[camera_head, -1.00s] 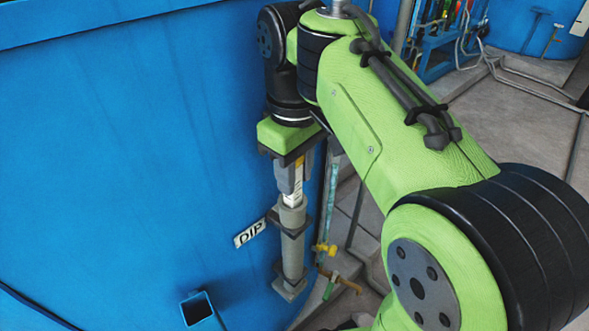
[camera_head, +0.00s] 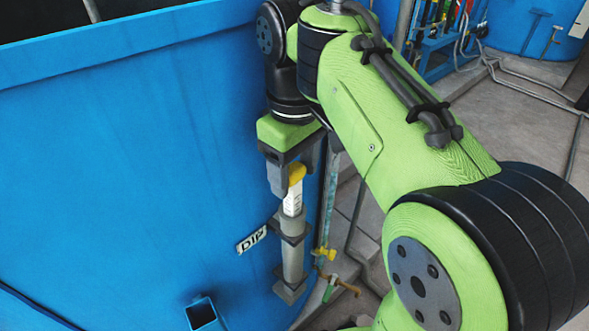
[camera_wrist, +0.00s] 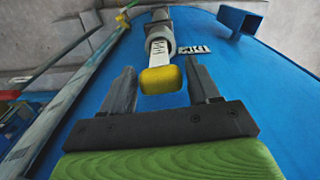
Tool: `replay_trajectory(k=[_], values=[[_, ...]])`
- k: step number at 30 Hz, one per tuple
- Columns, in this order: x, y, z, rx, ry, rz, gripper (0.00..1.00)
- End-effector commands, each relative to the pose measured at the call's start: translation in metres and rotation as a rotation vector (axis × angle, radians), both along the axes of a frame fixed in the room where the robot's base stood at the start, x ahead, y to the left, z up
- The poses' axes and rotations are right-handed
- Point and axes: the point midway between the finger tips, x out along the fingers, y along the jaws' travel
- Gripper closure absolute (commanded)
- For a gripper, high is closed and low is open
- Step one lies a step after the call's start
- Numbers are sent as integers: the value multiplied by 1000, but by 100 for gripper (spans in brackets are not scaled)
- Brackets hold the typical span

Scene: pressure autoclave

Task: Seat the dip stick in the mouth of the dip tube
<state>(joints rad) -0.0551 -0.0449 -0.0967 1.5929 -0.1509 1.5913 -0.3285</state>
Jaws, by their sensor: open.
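The dip stick (camera_head: 292,200) is a white marked strip with a yellow knob (camera_head: 297,173) on top. It stands upright with its lower part inside the grey dip tube (camera_head: 293,258), and a length of the white strip shows above the mouth. My gripper (camera_head: 296,182) is open at the knob, with a grey finger on either side. In the wrist view the knob (camera_wrist: 161,80) sits between the spread fingers (camera_wrist: 160,72), with gaps on both sides. The strip (camera_wrist: 158,47) runs from it into the tube mouth. How deep the stick reaches is hidden inside the tube.
The tube is bracketed to a blue tank wall (camera_head: 120,170) beside a DIP label (camera_head: 252,240). A square blue bracket (camera_head: 201,314) sticks out lower left. A pipe with a yellow valve (camera_head: 326,254) stands close on the tube's right.

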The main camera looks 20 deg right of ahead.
Motion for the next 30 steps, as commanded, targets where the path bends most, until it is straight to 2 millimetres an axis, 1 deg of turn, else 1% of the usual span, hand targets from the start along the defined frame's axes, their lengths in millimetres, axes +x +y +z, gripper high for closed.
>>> replay_trajectory(k=[1, 12, 15, 19, 30], values=[[0, 0, 21, 0, -1, 1, 39], [0, 0, 100, 0, -1, 1, 39], [0, 0, 114, 0, 0, -1, 39], [0, 0, 121, 0, 0, 1, 39], [0, 0, 120, 0, 0, 0, 39]])
